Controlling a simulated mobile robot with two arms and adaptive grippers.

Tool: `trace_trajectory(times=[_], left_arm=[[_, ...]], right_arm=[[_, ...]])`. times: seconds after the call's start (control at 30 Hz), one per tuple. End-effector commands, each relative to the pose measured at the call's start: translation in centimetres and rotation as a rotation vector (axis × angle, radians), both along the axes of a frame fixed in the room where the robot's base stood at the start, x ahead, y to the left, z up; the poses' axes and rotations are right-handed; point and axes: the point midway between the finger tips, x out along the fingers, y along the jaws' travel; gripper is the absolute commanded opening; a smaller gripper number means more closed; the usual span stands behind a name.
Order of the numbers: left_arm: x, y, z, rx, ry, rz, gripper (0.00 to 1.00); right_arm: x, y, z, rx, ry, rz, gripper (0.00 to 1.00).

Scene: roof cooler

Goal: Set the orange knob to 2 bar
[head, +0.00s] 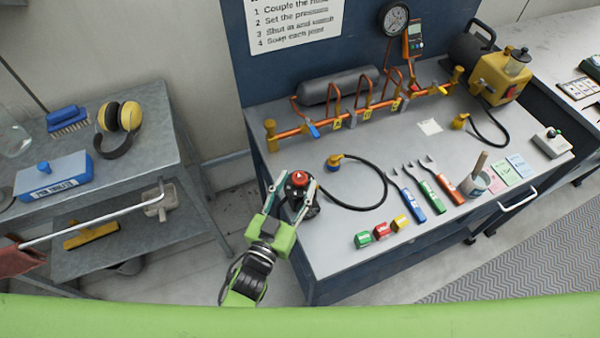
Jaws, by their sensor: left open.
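The orange-red knob (300,177) sits on top of a dark round body at the near left corner of the grey bench (345,235). My left gripper (297,183) is open, with one finger on each side of the knob. I cannot tell whether the fingers touch it. The knob's scale and setting are too small to read. A round pressure gauge (395,19) is on the blue back panel; its reading is not legible. My right gripper is not in view.
A black hose (384,190) loops to the right of the knob. Several coloured blocks (381,229) and tools (410,192) lie farther right. Copper pipes (345,112) and a grey cylinder (338,86) run along the back. A side table (150,150) stands at left, across a floor gap.

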Motion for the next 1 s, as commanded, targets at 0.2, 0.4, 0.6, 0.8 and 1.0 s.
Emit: trace_trajectory(times=[0.2,0.4,0.6,0.8,1.0], left_arm=[[2.4,-0.9,0.0,0.000,0.000,0.001,0.44],[2.8,-1.2,0.0,0.000,0.001,0.001,0.44],[2.8,-1.1,0.0,0.000,0.001,0.001,0.36],[2.8,-1.1,0.0,0.000,0.001,0.001,0.04],[2.8,-1.1,0.0,0.002,0.000,-0.011,0.04]], right_arm=[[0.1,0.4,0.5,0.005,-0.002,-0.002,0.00],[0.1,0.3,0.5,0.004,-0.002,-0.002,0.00],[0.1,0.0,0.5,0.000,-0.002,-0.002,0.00],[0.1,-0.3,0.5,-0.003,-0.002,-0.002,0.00],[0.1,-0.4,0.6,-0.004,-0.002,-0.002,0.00]])
